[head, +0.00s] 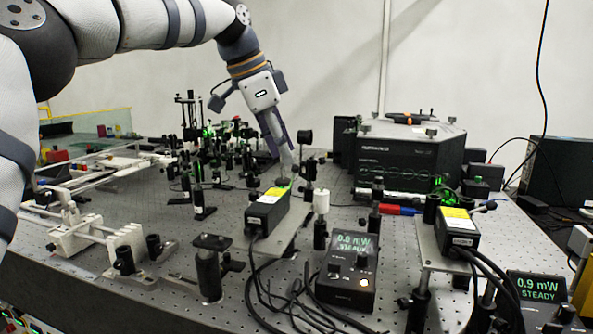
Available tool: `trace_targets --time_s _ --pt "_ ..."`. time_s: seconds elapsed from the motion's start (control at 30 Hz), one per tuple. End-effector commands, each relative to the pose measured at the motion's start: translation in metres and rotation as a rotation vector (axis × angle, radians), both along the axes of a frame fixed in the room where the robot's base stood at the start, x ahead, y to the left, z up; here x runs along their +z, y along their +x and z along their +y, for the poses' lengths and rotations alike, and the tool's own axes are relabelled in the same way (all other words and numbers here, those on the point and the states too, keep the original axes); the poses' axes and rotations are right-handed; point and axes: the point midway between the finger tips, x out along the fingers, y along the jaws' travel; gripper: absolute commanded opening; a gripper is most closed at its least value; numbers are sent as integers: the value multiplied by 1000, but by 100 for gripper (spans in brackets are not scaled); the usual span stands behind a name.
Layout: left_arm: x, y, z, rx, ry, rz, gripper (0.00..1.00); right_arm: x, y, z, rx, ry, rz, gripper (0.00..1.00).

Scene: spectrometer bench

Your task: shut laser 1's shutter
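Two black laser boxes with yellow labels stand on raised plates: one near the middle (268,212), one at the right (457,230). I cannot read which is laser 1. My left gripper (287,170) reaches down from above, with its fingertips close to the far end of the middle laser box. Whether it touches anything there is unclear, and the finger gap cannot be made out. The shutter is too small or hidden to tell. A display box beside the middle laser (347,270) reads 0.9 mW STEADY, as does the right display box (538,288). My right gripper is not in view.
Many small optics mounts (205,145) crowd the back left of the perforated bench. A large black instrument (405,155) stands at the back right. A post (208,268) stands front left of the middle laser. Black cables (262,285) loop at the front.

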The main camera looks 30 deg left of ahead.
Motion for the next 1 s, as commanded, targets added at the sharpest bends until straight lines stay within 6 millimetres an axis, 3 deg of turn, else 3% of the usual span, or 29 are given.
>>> trace_targets --time_s 0.1,0.3,0.6,0.77,1.0 --pt "-28 11 -5 -1 0 4 31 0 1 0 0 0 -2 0" --pt "-54 22 -10 1 0 2 31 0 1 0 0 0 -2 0" --pt "-58 24 -11 1 0 0 31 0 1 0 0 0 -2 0" --pt "-58 24 -11 1 0 1 0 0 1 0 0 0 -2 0" --pt "-58 23 -8 3 -54 -10 0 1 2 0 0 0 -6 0"
